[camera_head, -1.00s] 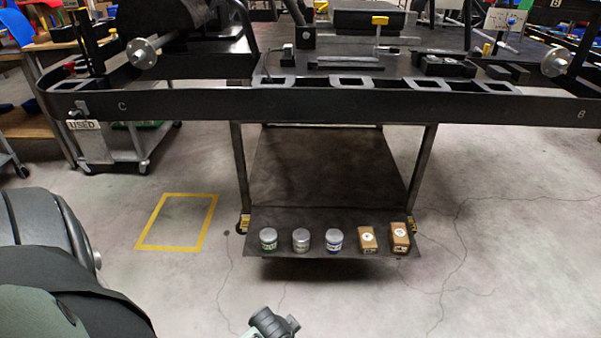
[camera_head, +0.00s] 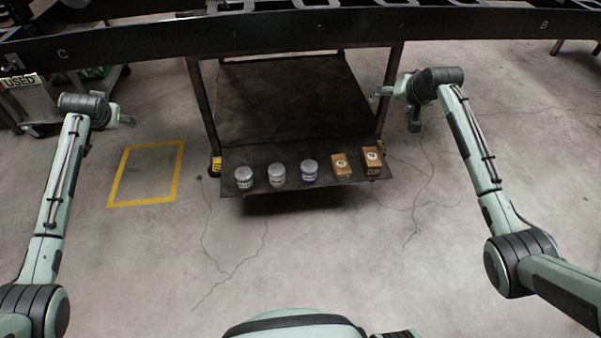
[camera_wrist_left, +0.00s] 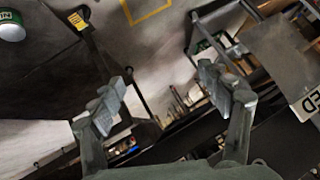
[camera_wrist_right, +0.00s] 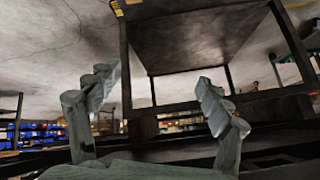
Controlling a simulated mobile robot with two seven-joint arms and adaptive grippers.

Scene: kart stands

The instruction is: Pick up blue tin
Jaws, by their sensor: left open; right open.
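The blue tin (camera_head: 310,171) is a small silver-lidded jar with a blue label, upright on the front of the cart's lower shelf (camera_head: 330,141) in the head view. It is the rightmost of three tins. My left gripper (camera_head: 127,121) is open and empty, far to the left of the tins. Its spread fingers show in the left wrist view (camera_wrist_left: 163,92). My right gripper (camera_head: 395,104) is open by the cart's right leg, right of the blue tin and apart from it. Its fingers also show in the right wrist view (camera_wrist_right: 155,93). The blue tin is not seen in either wrist view.
A green-labelled tin (camera_head: 244,178) and a greyish tin (camera_head: 277,174) stand left of the blue one. Two brown boxes (camera_head: 342,166) (camera_head: 372,161) stand to its right. Cart legs (camera_head: 203,110) and the dark upper frame (camera_head: 300,32) bound the shelf. The floor in front is clear.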

